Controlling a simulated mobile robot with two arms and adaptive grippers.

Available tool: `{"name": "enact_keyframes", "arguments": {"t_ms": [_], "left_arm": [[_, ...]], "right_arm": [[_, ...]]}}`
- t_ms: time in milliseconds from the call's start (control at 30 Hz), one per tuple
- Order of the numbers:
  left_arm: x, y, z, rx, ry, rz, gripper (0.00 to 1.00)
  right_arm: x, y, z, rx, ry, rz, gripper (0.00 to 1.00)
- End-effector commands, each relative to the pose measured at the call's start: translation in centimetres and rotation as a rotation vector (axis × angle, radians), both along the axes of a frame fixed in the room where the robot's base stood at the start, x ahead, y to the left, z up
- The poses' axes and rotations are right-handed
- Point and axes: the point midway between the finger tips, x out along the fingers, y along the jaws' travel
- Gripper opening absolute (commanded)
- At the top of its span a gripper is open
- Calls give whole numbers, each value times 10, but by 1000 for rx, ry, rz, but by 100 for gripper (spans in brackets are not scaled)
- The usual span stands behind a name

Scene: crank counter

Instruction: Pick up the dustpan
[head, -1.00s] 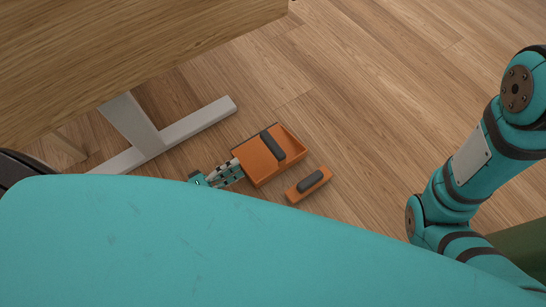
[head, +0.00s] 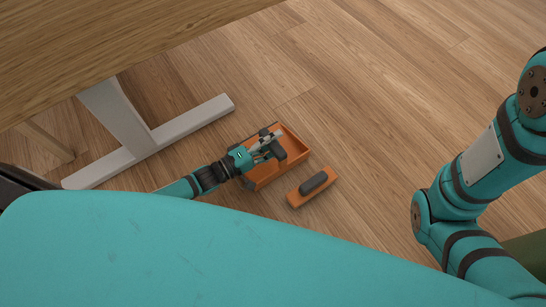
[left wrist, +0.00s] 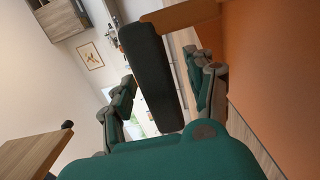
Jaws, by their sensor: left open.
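The orange dustpan (head: 266,176) lies on the wooden floor near the table's foot. Its dark handle bar is partly hidden by my left gripper (head: 268,144), which reaches over the dustpan from the left. In the left wrist view, the dark handle (left wrist: 150,78) stands between the two spread fingers of my left gripper (left wrist: 165,92), with a gap on each side. The dustpan's orange body (left wrist: 275,70) fills the right of that view. My right arm shows at the right of the head view, but its gripper is out of frame.
An orange brush (head: 298,198) with a dark grip lies just right of and below the dustpan. A grey table foot (head: 195,123) stands to the left, under a wooden tabletop (head: 90,45). The floor above and right of the dustpan is clear.

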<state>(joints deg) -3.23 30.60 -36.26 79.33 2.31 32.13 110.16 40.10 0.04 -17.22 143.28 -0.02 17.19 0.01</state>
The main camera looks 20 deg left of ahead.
Motion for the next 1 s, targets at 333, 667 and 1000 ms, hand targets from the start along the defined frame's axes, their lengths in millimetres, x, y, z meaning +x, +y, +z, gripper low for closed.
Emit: {"name": "enact_keyframes", "arguments": {"t_ms": [333,667,1000], "left_arm": [[1,-1,1,0,0,0,43],[1,-1,0,0,0,0,0],[1,-1,1,-1,-1,0,0]], "right_arm": [[0,0,0,0,0,0,40],[0,0,0,0,0,0,40],[0,0,0,0,0,0,40]]}}
